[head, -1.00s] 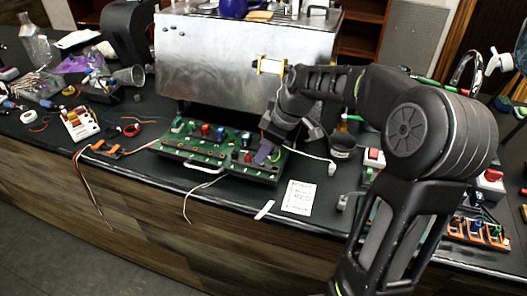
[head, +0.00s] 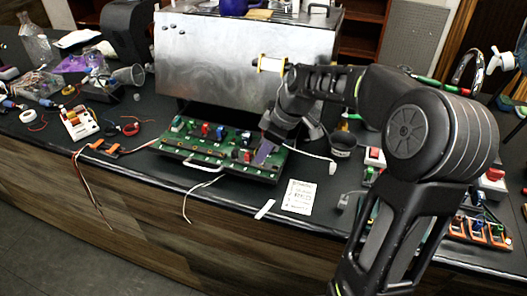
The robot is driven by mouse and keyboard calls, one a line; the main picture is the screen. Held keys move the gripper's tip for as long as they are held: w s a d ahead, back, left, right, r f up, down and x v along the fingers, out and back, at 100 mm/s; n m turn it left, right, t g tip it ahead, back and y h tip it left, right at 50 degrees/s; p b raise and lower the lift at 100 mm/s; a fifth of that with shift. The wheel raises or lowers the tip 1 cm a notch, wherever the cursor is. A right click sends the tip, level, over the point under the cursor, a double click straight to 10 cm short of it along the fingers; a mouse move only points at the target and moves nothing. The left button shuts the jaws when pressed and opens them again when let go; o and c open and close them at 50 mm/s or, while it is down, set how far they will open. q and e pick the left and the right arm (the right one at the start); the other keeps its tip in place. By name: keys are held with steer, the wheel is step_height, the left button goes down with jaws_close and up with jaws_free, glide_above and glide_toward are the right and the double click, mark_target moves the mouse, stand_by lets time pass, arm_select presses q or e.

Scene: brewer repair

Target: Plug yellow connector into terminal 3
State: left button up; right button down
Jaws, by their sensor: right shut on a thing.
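The green circuit board (head: 190,148) lies in a dark tray in front of the metal brewer. It carries a row of small coloured parts, among them a blue one (head: 220,131) and a red one (head: 205,129). Terminal 3 cannot be told apart at this size. My right gripper (head: 263,155) points down at the board's right end, with a purple-looking finger face showing. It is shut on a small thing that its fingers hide. I cannot make out a yellow connector or whether the held thing touches the board. My left gripper is not in view.
The metal brewer (head: 225,60) stands close behind the board. A white cable (head: 190,200) hangs over the front edge. A printed card (head: 299,196) lies to the right of the board. Orange clamps (head: 105,149) with wires and a white block (head: 80,124) lie to the left.

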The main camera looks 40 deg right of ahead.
steer(key=shift+f+b, duration=0.5)
steer(key=shift+b, duration=0.25)
stand_by(1.2)
stand_by(0.3)
steer(key=c, duration=1.3)
jaws_free()
steer(key=shift+c, duration=0.2)
steer(key=b+v, duration=0.1)
steer(key=v, duration=0.6)
steer(key=shift+s+r, duration=0.2)
steer(key=shift+r, duration=0.15)
